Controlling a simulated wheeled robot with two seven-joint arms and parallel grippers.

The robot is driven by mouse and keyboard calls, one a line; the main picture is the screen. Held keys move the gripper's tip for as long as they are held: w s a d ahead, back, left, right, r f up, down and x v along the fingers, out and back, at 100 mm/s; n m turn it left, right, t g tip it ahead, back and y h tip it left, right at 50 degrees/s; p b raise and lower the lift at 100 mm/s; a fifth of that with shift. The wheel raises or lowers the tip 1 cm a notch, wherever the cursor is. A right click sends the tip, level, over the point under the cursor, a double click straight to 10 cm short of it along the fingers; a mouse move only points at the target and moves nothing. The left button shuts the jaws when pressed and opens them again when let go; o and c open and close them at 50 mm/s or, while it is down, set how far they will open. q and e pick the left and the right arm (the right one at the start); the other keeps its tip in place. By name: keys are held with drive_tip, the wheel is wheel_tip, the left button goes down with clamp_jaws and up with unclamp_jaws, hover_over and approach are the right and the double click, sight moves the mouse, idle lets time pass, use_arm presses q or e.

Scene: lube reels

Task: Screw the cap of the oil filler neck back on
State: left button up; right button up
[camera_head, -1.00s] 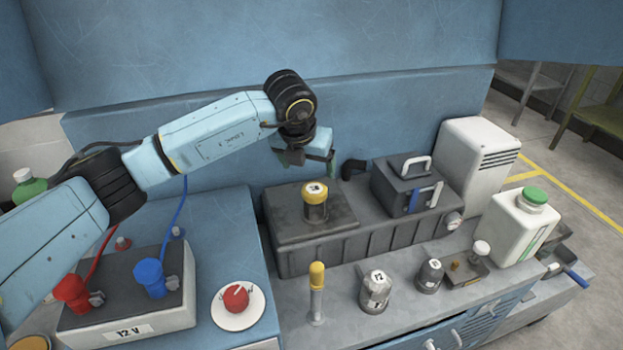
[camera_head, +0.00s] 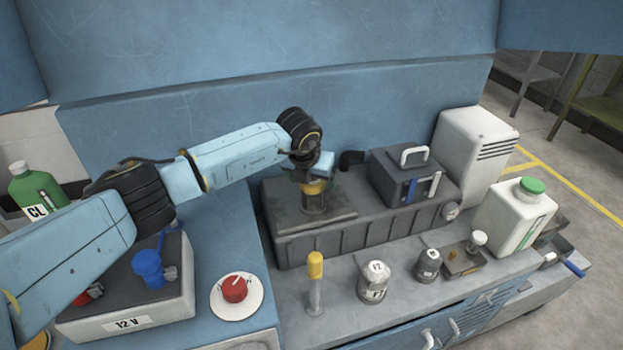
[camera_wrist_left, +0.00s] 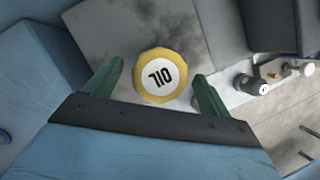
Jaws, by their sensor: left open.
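The yellow cap (camera_wrist_left: 160,75) has a white disc marked OIL and shows between the two green fingers in the left wrist view. In the head view the cap (camera_head: 313,187) sits on top of the dark oil filler neck (camera_head: 314,204), which stands on the grey engine block. My left gripper (camera_wrist_left: 155,90) is open, its fingers on either side of the cap with gaps showing. In the head view my left gripper (camera_head: 312,172) is right over the cap and partly hides it. I cannot tell how tightly the cap sits. My right gripper is not in view.
A dark box with a white handle (camera_head: 413,178) stands right of the neck, and a black elbow pipe (camera_head: 350,159) behind. A white jug (camera_head: 513,218) is at right.

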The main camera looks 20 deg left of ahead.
use_arm(q)
drive_tip(key=c, duration=1.1)
drive_tip(key=shift+o, duration=0.2)
drive_tip(key=shift+m+b, duration=0.4)
drive_tip(key=shift+m, duration=0.1)
drive_tip(key=shift+m+h+b, duration=0.3)
drive_tip(key=shift+m+h, duration=0.2)
drive_tip(key=shift+m, duration=0.3)
drive_tip(key=o, duration=1.1)
drive_tip(key=shift+c, duration=0.2)
drive_tip(key=shift+o, duration=0.4)
